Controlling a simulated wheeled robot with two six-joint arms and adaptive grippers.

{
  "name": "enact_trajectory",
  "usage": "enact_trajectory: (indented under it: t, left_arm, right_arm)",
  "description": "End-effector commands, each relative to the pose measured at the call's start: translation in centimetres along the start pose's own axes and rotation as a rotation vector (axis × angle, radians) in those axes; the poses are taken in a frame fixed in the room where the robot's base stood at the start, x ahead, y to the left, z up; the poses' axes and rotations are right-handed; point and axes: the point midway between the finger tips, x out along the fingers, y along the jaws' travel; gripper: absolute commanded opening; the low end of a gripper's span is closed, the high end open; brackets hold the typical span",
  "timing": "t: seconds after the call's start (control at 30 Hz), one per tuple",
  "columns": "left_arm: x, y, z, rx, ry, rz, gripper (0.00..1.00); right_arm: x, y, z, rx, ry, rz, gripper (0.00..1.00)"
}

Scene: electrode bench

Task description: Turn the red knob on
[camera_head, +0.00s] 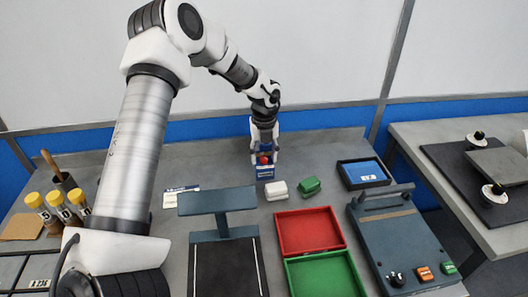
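The fingers appear to be on either side of the knob. The picture is too small to tell whether they touch it or are closed on it. The gripper hides much of the device. My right gripper is not in view.
A grey stand (217,201), a red tray (309,231), a green tray (325,275) and a panel with a black knob (396,279) stand nearer. Yellow-capped tubes (55,199) stand left.

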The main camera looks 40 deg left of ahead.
Motion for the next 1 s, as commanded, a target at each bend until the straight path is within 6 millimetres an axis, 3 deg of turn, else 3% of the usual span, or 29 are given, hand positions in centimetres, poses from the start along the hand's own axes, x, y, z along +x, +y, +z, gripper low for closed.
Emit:
enact_trajectory:
  t: [0.17,0.27,0.5,0.7,1.0]
  left_arm:
    - [-0.4,0.0,0.0,0.001,-0.001,-0.001,0.51]
    - [-1.7,-0.1,0.0,0.001,-0.001,-0.002,0.51]
    - [-7.8,-0.1,0.0,0.001,-0.003,-0.003,0.51]
    - [-11.4,0.0,0.0,0.0,-0.002,-0.001,0.51]
    - [-12.0,0.0,0.0,0.0,0.0,0.0,0.51]
  right_arm:
    - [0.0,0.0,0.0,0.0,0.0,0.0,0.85]
    - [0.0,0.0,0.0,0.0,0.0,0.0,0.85]
    - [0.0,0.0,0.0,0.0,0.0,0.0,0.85]
    - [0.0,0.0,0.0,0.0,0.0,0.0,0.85]
    - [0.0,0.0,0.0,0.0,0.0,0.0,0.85]
